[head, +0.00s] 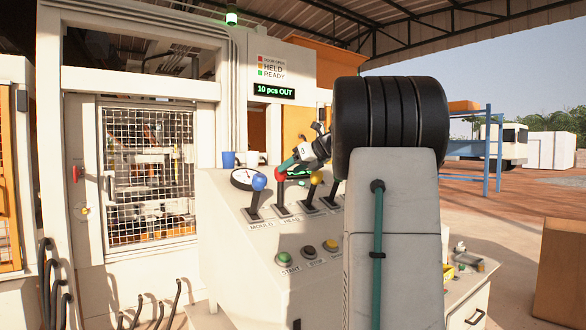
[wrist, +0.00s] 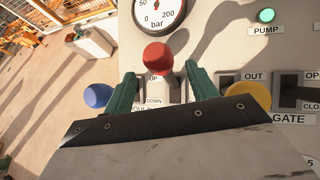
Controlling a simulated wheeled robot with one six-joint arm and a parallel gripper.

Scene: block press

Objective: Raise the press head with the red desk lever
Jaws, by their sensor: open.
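The red desk lever (head: 280,175) stands on the sloped desk, between the blue lever (head: 258,182) and the yellow lever (head: 316,178). My gripper (head: 288,164) is at the red knob. In the wrist view, the red knob (wrist: 158,56) shows just beyond and between the fingertips of my open gripper (wrist: 161,75), with a gap on each side. Its slot is marked UP at the far end and DOWN nearer. The press stands behind a mesh door (head: 150,170); I cannot make out its head's height.
The blue knob (wrist: 97,95) is close outside my left finger, and the yellow knob (wrist: 250,97) is outside the right one. A pressure gauge (wrist: 160,12) lies beyond the red knob. START (head: 283,258) and STOP (head: 309,252) buttons sit lower on the desk.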

